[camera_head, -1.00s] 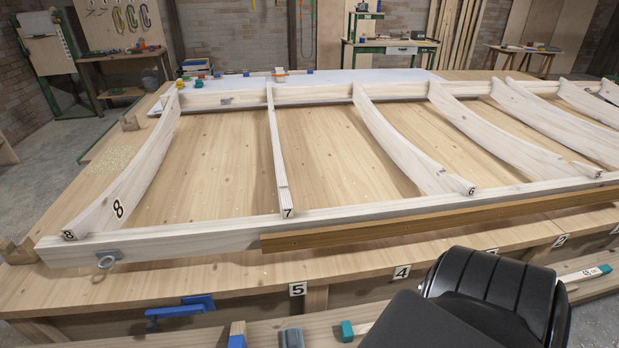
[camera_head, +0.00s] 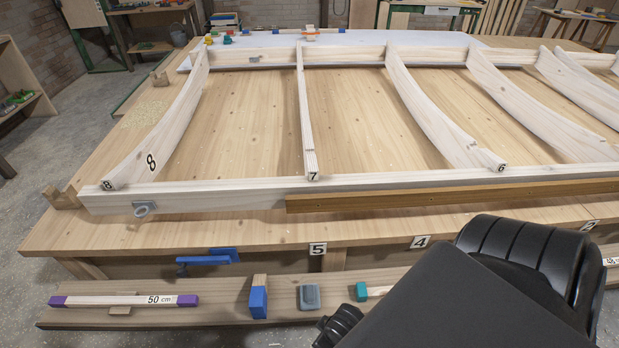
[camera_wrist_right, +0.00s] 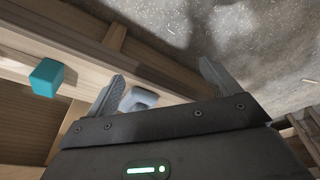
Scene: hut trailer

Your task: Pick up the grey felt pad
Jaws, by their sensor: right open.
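A small grey block-like piece (camera_head: 308,297), which looks like the felt pad, lies on the low front plank, between a blue-ended wooden block and a teal-ended stick. It also shows in the right wrist view as a grey piece (camera_wrist_right: 138,99), partly hidden by my gripper body. My right gripper (camera_wrist_right: 161,72) is open and empty. The grey piece appears in the gap between its fingers, close to the left one in the picture. I cannot tell the height between them. In the head view my right arm hides the gripper's fingers. My left gripper is not in view.
The blue-ended block (camera_head: 259,297) and the teal end (camera_head: 361,291) flank the pad closely. A purple-ended 50 cm stick (camera_head: 124,300) lies further left on the plank (camera_head: 215,312). A blue clamp (camera_head: 207,259) and the workbench edge with a white timber frame (camera_head: 240,196) stand behind.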

